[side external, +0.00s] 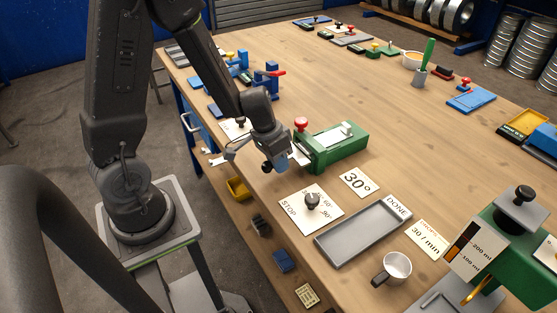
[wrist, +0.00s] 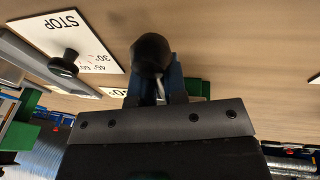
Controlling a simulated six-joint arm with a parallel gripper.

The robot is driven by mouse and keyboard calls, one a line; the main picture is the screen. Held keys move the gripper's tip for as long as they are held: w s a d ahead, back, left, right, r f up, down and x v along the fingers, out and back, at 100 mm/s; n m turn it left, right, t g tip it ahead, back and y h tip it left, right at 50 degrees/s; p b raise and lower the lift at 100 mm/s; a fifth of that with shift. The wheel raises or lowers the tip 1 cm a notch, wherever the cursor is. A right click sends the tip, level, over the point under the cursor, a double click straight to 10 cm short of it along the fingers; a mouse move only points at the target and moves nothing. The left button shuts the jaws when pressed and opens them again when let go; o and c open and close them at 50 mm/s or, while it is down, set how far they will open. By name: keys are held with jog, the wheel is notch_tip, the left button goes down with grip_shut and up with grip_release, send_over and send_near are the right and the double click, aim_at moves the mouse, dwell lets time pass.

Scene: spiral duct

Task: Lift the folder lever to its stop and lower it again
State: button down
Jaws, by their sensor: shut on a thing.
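The green folder (side external: 338,146) stands on the wooden bench in the side view, with a red knob on its near left end and a light metal strip at its left side. My gripper (side external: 280,158) is at the folder's left end, by the bench's front edge. A black ball knob (side external: 267,167) shows at the gripper, and it fills the middle of the wrist view (wrist: 152,54). I take it as the end of the folder lever. My gripper (wrist: 160,90) is shut on the lever just behind the ball. The lever's pivot is hidden.
A metal mug (side external: 393,268) stands beside the tray. Bare bench lies behind the folder.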

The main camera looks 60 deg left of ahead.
jog(key=shift+s+f, duration=0.3)
jog(key=shift+s, duration=0.05)
dwell(0.3)
jog(key=c, duration=1.4)
grip_release()
jog(key=shift+o, duration=1.2)
jog(key=shift+w+r, duration=0.1)
jog(key=shift+r, duration=0.1)
jog(key=shift+a+r, duration=0.1)
jog(key=shift+r, duration=0.45)
jog(key=v, duration=1.2)
jog(key=shift+r, duration=0.25)
